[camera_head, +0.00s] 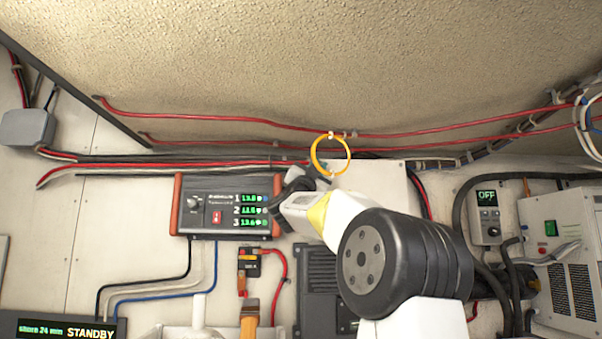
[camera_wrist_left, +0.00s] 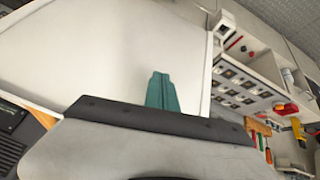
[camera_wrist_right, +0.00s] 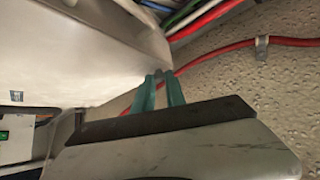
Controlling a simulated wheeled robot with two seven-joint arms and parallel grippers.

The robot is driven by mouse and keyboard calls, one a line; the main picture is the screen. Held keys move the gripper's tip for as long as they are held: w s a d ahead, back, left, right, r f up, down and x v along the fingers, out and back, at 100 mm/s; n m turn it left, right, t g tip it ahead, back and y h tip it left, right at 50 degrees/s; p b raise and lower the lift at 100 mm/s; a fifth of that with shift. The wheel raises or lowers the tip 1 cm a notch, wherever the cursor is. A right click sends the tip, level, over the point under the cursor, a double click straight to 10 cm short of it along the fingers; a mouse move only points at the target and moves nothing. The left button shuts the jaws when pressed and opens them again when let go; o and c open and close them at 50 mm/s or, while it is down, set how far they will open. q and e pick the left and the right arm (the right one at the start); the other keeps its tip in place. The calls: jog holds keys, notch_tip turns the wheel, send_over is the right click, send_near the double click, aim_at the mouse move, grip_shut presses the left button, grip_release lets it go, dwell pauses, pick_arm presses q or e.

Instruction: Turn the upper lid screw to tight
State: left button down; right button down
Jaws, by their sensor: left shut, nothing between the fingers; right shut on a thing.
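A white box with a flat lid (camera_head: 382,182) is on the wall behind my right arm in the head view. Its pale face also fills the upper left of the right wrist view (camera_wrist_right: 90,55). My right gripper (camera_head: 322,174) is at the box's upper left part. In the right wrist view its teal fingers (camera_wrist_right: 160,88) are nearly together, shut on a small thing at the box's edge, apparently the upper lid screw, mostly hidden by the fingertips. My left gripper (camera_wrist_left: 161,88) is shut and empty, in front of a plain white surface; the head view does not show it.
A yellow ring (camera_head: 331,155) shows just above my right gripper. Red cables (camera_head: 240,121) run along the textured surface above. A display unit with green digits (camera_head: 222,206) is left of my right arm; a white device with vents (camera_head: 562,262) is at the right.

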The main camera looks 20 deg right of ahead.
jog(key=m+g, duration=0.2)
jog(key=m, duration=0.1)
jog(key=m+g+h, duration=0.1)
jog(key=m+g, duration=0.1)
jog(key=r+m+g, duration=0.1)
jog(key=m+g, duration=0.1)
jog(key=m, duration=0.1)
jog(key=shift+a+m, duration=0.3)
jog(key=shift+a, duration=0.05)
jog(key=shift+m+g, duration=0.5)
jog(key=shift+w+a+r+m+g+y, duration=0.1)
jog(key=shift+a+r+m+g+y, duration=0.05)
jog(key=shift+r+m+g, duration=0.15)
jog(key=shift+a+r+m+g+y, duration=0.1)
jog(key=shift+r+m+y, duration=0.1)
jog(key=shift+m, duration=0.2)
jog(key=shift+d+f+m+g, duration=0.2)
jog(key=shift+f+m+g, duration=0.1)
jog(key=shift+f, duration=0.05)
jog(key=c, duration=1.4)
grip_release()
jog(key=shift+o, duration=0.2)
jog(key=shift+a+f, duration=0.1)
jog(key=v, duration=0.7)
jog(key=shift+s+a, duration=0.25)
jog(key=shift+s, duration=0.05)
